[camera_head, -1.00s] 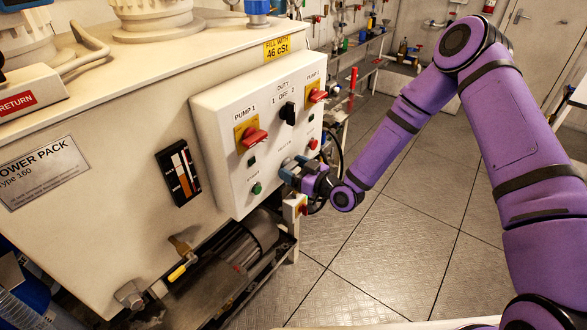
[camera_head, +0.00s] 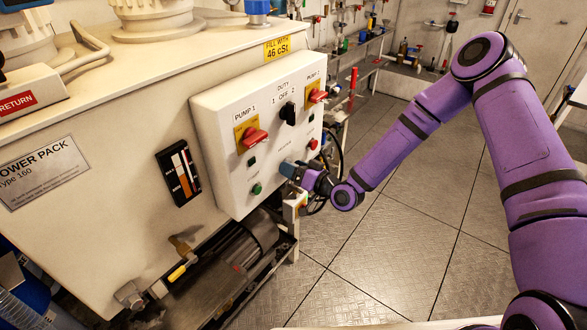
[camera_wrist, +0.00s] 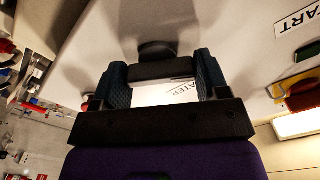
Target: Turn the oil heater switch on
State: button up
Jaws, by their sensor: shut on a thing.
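The white control box (camera_head: 215,130) is on the side of the cream power pack tank. My gripper (camera_head: 287,168) is at the lower right part of its front face. In the wrist view, the two blue-grey fingers of my gripper (camera_wrist: 162,72) are on either side of a black switch handle (camera_wrist: 158,71), closed on it. A white label (camera_wrist: 183,92) ending in "ATER" shows between the fingers. In the head view my gripper hides this switch, and its exact setting cannot be read.
Red pump switches (camera_head: 254,137) and a black duty switch (camera_head: 288,113) are above my gripper. A green button (camera_head: 257,188) is at its lower left and a red button (camera_head: 313,144) at its upper right. The floor (camera_head: 400,240) to the right is clear.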

jog(key=m, duration=0.6)
jog(key=shift+w+d+m, duration=0.1)
jog(key=shift+d+m, duration=0.05)
jog(key=shift+m, duration=0.15)
jog(key=m, duration=0.5)
jog(key=shift+m, duration=0.3)
jog(key=o, duration=0.9)
jog(key=shift+o, duration=0.2)
jog(key=v, duration=1)
jog(key=shift+s+d, duration=0.3)
